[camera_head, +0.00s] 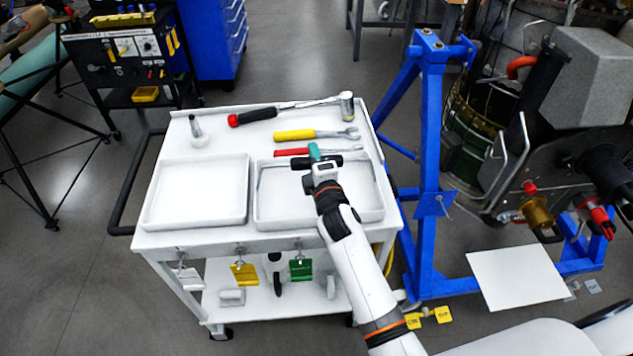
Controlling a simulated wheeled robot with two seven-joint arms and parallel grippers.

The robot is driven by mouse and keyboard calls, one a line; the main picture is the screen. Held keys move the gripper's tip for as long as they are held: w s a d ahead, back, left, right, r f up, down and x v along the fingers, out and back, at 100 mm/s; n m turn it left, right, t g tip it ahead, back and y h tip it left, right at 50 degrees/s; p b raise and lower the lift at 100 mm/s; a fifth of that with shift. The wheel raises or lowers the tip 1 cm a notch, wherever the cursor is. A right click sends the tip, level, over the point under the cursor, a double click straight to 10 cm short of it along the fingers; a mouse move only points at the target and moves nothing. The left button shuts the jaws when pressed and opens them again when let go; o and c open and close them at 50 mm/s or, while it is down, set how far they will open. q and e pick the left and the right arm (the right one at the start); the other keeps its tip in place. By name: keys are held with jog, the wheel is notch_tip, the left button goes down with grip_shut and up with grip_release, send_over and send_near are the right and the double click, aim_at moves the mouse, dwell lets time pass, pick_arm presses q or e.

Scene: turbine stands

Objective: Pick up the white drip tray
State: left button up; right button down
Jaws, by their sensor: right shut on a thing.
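A flat white rectangular piece, seemingly the white drip tray (515,278), lies low at the right, beside the blue stand's foot and below the machine. My right gripper (314,158) is away from it, over the right-hand shallow tray (375,205) on the white cart. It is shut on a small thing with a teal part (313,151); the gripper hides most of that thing. My left gripper is not in view.
The white cart (190,240) also bears a left-hand shallow tray (195,223), a hammer (346,104), a yellow-handled wrench (295,135) and a red-handled tool (287,152). The blue stand (427,170) rises between the cart and the machine. Yellow tags (428,317) lie near its foot.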

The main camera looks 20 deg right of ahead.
jog(key=shift+r, duration=0.1)
notch_tip(320, 180, up, 10)
jog(key=p, duration=0.1)
dwell(0.3)
jog(key=c, duration=1.8)
grip_release()
grip_shut()
